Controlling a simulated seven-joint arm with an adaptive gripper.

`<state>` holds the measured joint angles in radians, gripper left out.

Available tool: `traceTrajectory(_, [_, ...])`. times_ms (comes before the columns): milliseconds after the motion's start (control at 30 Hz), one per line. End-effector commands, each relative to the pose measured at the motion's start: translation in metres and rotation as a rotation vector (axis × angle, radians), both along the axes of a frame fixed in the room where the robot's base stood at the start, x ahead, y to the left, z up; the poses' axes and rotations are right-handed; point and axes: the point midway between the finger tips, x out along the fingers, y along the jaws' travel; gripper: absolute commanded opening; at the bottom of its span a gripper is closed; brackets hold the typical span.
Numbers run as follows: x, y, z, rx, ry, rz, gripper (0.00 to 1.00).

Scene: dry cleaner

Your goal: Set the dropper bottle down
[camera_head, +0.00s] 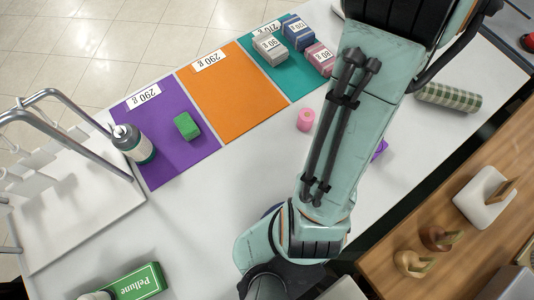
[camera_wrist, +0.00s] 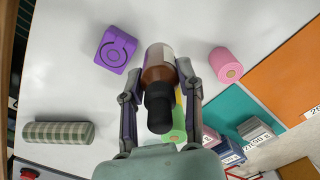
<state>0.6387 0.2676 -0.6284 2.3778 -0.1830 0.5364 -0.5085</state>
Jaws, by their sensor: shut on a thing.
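The dropper bottle shows in the wrist view, with a brown body (camera_wrist: 157,76), a pale label and a black dropper cap pointing toward the camera. My gripper (camera_wrist: 161,72) is shut on it, one finger on each side of the body. I cannot tell whether its base touches the white table (camera_wrist: 75,65). In the head view my arm hides the bottle and gripper. Purple (camera_head: 160,165), orange (camera_head: 240,98) and teal (camera_head: 296,78) mats lie on the table with weight cards.
A purple block (camera_wrist: 115,49) and a pink roll (camera_wrist: 226,65) stand on either side of the bottle. A checked roll (camera_wrist: 58,133) lies farther off. A green block (camera_head: 187,126) and grey-green bottle (camera_head: 133,144) are on the purple mat; several blocks crowd the teal mat.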

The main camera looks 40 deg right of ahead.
Motion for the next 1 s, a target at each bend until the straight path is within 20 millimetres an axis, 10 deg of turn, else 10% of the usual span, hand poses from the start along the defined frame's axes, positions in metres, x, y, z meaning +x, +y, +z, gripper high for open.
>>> traceTrajectory(367, [0.119, 0.062, -0.003, 0.001, 0.001, 0.312, 0.00])
traceTrajectory(600, [0.191, 0.187, -0.007, 0.002, 0.001, 0.720, 0.00])
traceTrajectory(767, [0.199, 0.287, -0.012, 0.003, 0.002, 1.034, 0.00])
traceTrajectory(1000, [0.157, 0.405, -0.018, 0.002, 0.002, 1.442, 0.00])
